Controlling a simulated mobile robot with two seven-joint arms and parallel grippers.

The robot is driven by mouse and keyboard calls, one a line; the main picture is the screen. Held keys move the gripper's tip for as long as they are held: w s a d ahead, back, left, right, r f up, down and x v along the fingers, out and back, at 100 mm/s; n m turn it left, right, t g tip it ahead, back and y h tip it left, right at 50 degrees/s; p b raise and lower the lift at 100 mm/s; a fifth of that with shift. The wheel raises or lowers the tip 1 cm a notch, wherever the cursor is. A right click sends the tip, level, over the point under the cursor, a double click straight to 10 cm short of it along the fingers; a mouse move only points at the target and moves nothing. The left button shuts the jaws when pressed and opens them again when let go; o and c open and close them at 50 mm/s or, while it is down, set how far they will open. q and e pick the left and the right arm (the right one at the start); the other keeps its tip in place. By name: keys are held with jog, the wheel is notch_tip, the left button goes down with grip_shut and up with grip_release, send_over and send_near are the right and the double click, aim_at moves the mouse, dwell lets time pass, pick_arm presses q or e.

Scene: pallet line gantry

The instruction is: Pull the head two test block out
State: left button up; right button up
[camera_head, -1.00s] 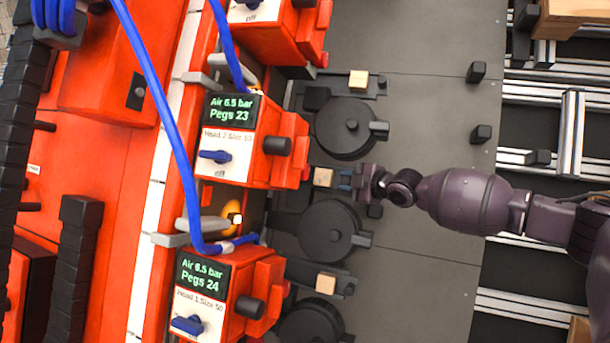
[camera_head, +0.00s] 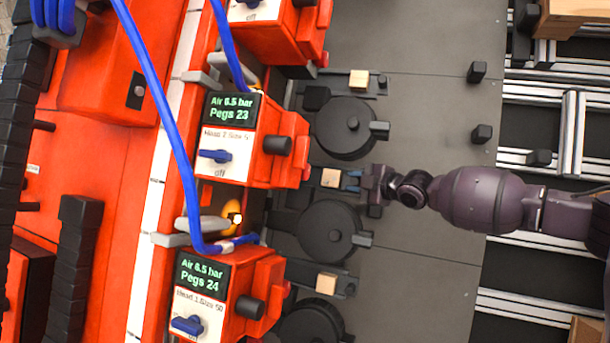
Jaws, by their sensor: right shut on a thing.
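The head two unit (camera_head: 228,140) is orange, with a display reading "Air 6.5 bar, Pegs 23" and a blue knob by "off". A small pale wooden test block (camera_head: 331,178) is just right of its lower corner, in a dark holder. My left gripper is not in view.
Similar wooden blocks sit above (camera_head: 359,80) and below (camera_head: 326,284). Round black reels (camera_head: 345,128) flank the held block. The head one unit (camera_head: 215,290) is at lower left. Blue hoses (camera_head: 160,110) cross the left side. The grey plate (camera_head: 420,120) is mostly clear.

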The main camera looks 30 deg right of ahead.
jog(key=shift+s+d, duration=1.15)
jog(key=shift+s, duration=0.15)
jog(key=shift+s+d, duration=0.1)
jog(key=o, duration=0.7)
jog(key=shift+s+d, duration=0.1)
jog(key=shift+s, duration=0.05)
jog(key=shift+c, duration=0.2)
